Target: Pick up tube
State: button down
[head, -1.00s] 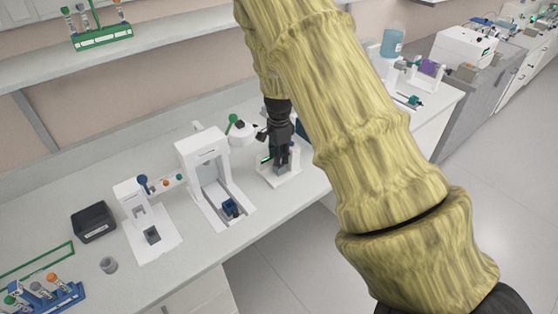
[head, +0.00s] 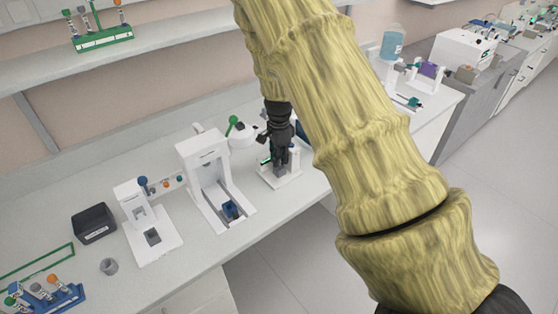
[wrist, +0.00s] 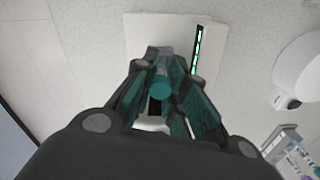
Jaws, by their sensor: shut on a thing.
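My gripper (wrist: 160,95) is shut on a tube (wrist: 160,86) with a teal round end, seen between the fingers in the wrist view. The tube sits above or in a white stand (wrist: 138,32) with a strip of green lights along one side. I cannot tell whether its lower end still touches the stand. In the head view my gripper (head: 281,165) points down over the same white stand (head: 286,182), and the tube is hidden behind the fingers.
Left of my gripper stand a white frame device (head: 203,150) with a blue block (head: 230,208) and a smaller white device (head: 130,195). A white round device (head: 242,135) is close behind. A blue tube rack (head: 60,300) and dark box (head: 93,222) are farther left.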

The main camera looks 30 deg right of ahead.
jog(key=shift+r+b, duration=1.7)
jog(key=shift+r, duration=3.1)
jog(key=shift+s+f, duration=0.1)
